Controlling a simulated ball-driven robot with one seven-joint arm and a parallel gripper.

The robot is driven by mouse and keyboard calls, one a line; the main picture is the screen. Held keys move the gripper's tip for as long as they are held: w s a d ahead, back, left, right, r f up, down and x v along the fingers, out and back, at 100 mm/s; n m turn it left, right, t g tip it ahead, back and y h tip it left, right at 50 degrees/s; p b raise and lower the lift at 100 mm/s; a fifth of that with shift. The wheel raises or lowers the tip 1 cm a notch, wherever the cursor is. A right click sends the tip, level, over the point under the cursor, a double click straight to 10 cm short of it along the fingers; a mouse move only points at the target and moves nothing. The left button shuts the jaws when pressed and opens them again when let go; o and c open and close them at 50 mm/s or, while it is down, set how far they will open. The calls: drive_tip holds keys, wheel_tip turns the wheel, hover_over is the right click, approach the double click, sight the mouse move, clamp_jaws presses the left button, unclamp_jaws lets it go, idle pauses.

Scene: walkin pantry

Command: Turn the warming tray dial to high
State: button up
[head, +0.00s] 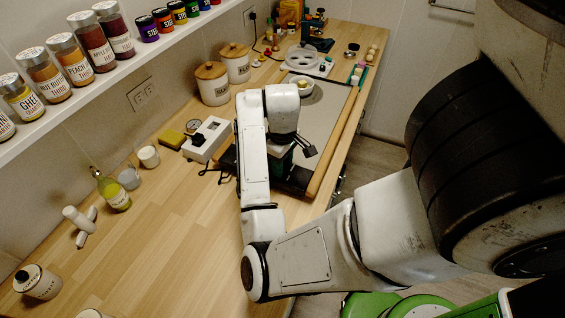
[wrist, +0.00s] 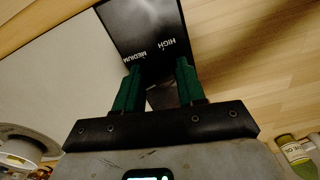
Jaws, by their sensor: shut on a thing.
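The warming tray (head: 327,112) lies on the counter, with a grey top, wooden side rails and a black control panel (head: 297,181) at its near end. In the wrist view the panel (wrist: 145,22) shows the printed words MEDIUM and HIGH. My gripper (wrist: 158,72) has green fingers, which reach down at the panel beside these words. They are shut on the dark dial (wrist: 160,97), of which little shows between them. I cannot tell its pointer's setting. In the head view my own arm mostly hides the fingers and the dial.
The near counter is mostly clear.

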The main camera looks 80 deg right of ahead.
drive_tip(key=m, duration=0.7)
drive_tip(key=m+b, duration=0.1)
drive_tip(key=m, duration=0.5)
drive_tip(key=shift+m, duration=0.4)
drive_tip(key=m+b, duration=0.2)
drive_tip(key=m, duration=0.4)
drive_tip(key=shift+w, duration=0.1)
drive_tip(key=m+b, duration=0.1)
drive_tip(key=m, duration=0.2)
drive_tip(key=shift+m+b, duration=0.9)
drive_tip(key=shift+m, duration=0.9)
drive_tip(key=o, duration=1.1)
drive_tip(key=shift+c, duration=0.2)
